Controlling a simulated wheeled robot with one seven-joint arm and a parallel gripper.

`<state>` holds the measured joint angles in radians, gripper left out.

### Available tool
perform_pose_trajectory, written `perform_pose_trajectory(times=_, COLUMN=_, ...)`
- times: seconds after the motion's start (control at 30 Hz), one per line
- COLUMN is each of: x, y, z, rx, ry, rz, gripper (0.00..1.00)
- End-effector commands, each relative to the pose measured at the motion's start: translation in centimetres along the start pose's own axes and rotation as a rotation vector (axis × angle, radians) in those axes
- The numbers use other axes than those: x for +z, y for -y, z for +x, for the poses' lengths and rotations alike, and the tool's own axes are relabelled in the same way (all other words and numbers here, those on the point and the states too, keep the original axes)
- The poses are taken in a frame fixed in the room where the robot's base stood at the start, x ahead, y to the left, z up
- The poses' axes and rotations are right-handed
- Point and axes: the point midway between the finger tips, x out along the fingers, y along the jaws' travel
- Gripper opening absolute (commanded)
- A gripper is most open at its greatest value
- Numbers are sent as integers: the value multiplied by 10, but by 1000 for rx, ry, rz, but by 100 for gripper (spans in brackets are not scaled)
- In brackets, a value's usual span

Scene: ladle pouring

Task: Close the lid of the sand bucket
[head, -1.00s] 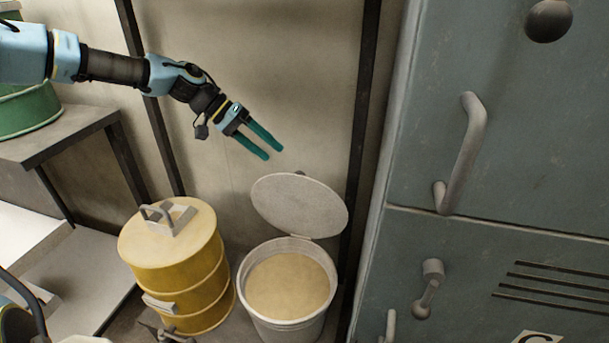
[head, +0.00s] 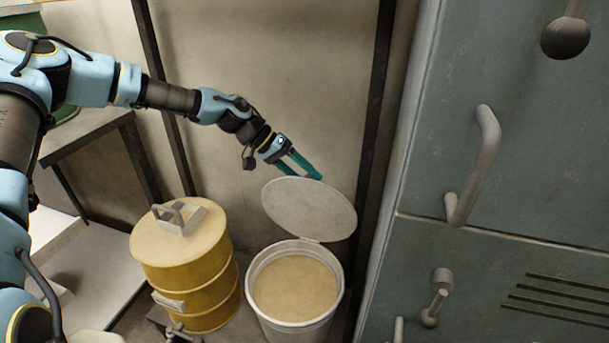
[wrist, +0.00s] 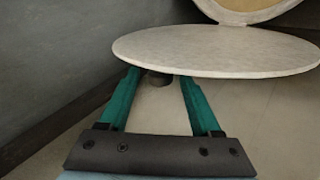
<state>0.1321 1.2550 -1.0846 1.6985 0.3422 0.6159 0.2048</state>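The sand bucket (head: 262,290) is light grey and stands on the floor, filled with tan sand (head: 296,288). Its round grey lid (head: 310,208) stands raised and tilted at the back rim, so the bucket is open. My gripper (head: 307,172) has two teal fingers and is just above and behind the lid's upper edge. In the wrist view the lid (wrist: 215,48) spans the frame ahead of my gripper (wrist: 160,85), whose fingers are apart with nothing between them. Whether the fingers touch the lid I cannot tell.
A yellow drum (head: 190,265) with a handled top stands left of the bucket. A grey cabinet (head: 500,180) with handles stands close on the right. A wall (head: 260,80) with dark posts is behind. A grey table (head: 90,135) is at the left.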

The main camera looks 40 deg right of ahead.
Motion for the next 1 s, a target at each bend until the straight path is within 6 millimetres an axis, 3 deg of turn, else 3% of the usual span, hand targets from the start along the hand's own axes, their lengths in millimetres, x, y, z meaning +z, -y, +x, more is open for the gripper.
perform_pose_trajectory(times=0.07, x=0, y=0, z=0, rx=0, ry=0, rz=0, gripper=54)
perform_pose_trajectory(times=0.53, x=0, y=0, z=0, rx=-1, ry=0, rz=0, gripper=1)
perform_pose_trajectory(times=1.0, x=0, y=1, z=-1, rx=-1, ry=0, rz=0, gripper=0)
